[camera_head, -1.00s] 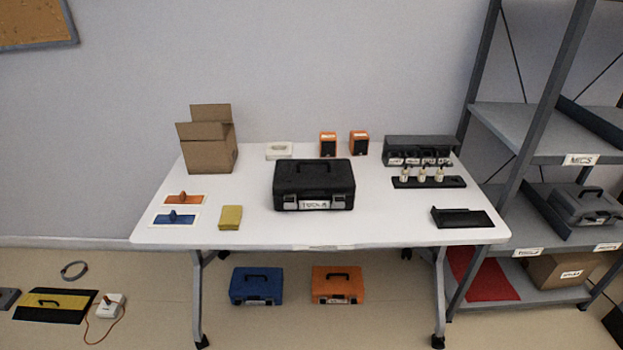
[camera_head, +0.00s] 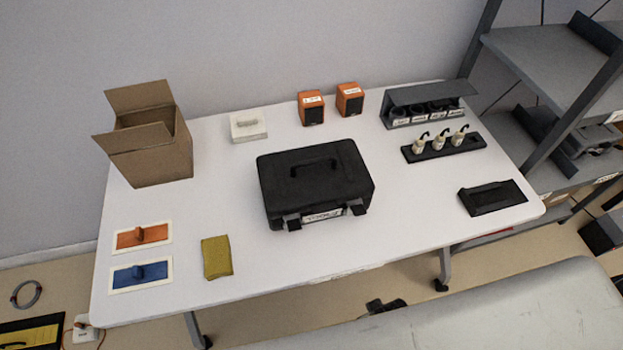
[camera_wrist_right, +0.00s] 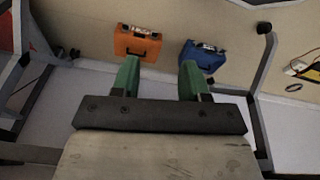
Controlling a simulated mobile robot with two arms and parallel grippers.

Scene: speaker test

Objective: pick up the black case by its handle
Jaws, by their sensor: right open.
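The black case (camera_head: 314,184) lies closed on the white table in the head view, with its handle (camera_head: 314,167) on top and latches and a label on its front side. It is not seen in the right wrist view. My right gripper (camera_wrist_right: 160,76) shows in the right wrist view with its two green fingers apart and nothing between them. That view shows the floor under the table, upside down, so the gripper is away from the case. My left gripper is in neither view.
The white table (camera_head: 370,238) also bears an open cardboard box (camera_head: 152,155), two orange speakers (camera_head: 349,99), a yellow cloth (camera_head: 217,257) and a rack of small bottles (camera_head: 443,147). A grey shelf (camera_head: 540,65) stands at the right. Orange (camera_wrist_right: 137,44) and blue (camera_wrist_right: 203,55) cases are on the floor.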

